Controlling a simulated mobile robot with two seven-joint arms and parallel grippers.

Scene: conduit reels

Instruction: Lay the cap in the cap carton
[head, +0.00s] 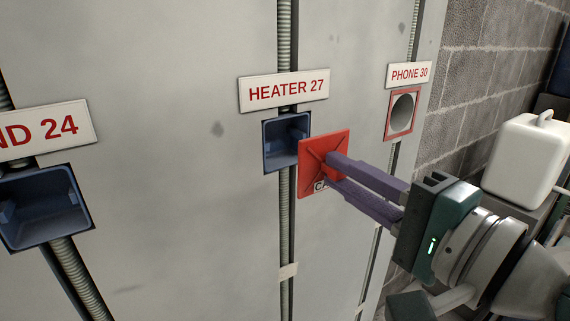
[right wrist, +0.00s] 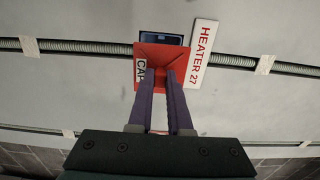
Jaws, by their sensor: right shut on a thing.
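The cap is a red square plate (head: 313,173) with a raised middle and a partly hidden white label beginning "CA". My right gripper (head: 332,167) is shut on the cap and holds it upright, just right of the blue box under the HEATER 27 sign. The cap covers a little of that box's right edge. In the right wrist view the cap (right wrist: 162,58) sits at the tips of the purple fingers (right wrist: 160,76), with part of the blue box showing beyond it. My left gripper is not in view. The cap carton is not in view.
Open blue boxes sit in the wall under HEATER 27 (head: 284,90) and the sign ending "ND 24" (head: 45,130). A red-framed round opening (head: 402,113) sits under PHONE 30 (head: 409,74). A white canister (head: 525,160) stands at the right. Grey conduits run down the wall.

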